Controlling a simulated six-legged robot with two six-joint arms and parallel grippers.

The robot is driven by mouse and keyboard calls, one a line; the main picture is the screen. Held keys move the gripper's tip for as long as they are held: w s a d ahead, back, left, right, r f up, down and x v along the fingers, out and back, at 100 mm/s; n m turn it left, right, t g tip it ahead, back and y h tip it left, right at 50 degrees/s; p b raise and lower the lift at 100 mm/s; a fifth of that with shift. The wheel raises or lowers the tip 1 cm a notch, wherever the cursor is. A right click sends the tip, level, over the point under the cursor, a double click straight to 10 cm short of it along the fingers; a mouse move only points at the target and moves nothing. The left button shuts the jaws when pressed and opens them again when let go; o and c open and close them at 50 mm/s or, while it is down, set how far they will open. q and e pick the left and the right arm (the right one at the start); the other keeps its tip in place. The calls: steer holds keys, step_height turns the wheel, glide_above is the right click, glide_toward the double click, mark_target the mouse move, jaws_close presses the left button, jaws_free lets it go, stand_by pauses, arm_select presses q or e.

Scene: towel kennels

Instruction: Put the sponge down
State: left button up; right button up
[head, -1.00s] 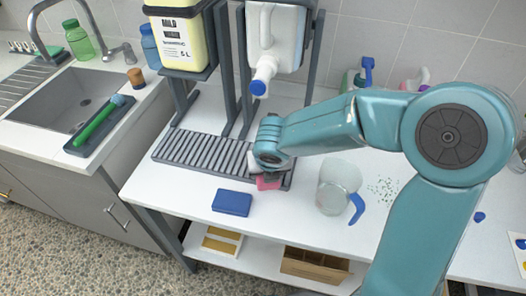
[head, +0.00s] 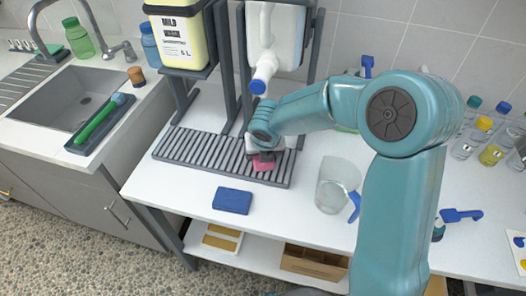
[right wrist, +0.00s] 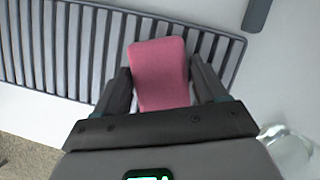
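The pink sponge (head: 263,164) is over the right part of the grey slatted drain rack (head: 204,158) on the white counter. My right gripper (head: 258,152) is above the rack, pointing down, mostly hidden by its own wrist. In the right wrist view the sponge (right wrist: 160,74) sits between the two dark fingers (right wrist: 163,88), which appear shut on its sides. The slats lie directly behind it; I cannot tell whether it touches them. My left gripper is not in view.
A blue sponge-like block (head: 232,201) lies in front of the rack. A clear jug (head: 333,186) with a blue handle stands to the right. A white dispenser with a blue spout (head: 259,87) hangs above the rack. A sink (head: 65,112) is at left.

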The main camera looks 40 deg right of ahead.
mark_target(265, 164)
steer(key=shift+o, duration=1)
steer(key=shift+r, duration=0.1)
steer(key=shift+r, duration=0.3)
steer(key=p+v, duration=0.1)
steer(key=v, duration=0.2)
steer(key=shift+r, duration=0.15)
steer(key=shift+s+a+f+b, duration=0.2)
steer(key=shift+s+a+b, duration=0.1)
steer(key=shift+s, duration=0.3)
steer(key=shift+s+a+f+b, duration=0.15)
steer(key=shift+s+a+f, duration=0.15)
steer(key=shift+s, duration=0.3)
steer(key=s+a, duration=0.1)
steer(key=s, duration=0.1)
steer(key=s+a, duration=0.2)
steer(key=s, duration=0.1)
steer(key=s+a+b, duration=0.1)
steer(key=s, duration=0.2)
steer(key=shift+s+a+r, duration=0.15)
steer(key=shift+s, duration=0.05)
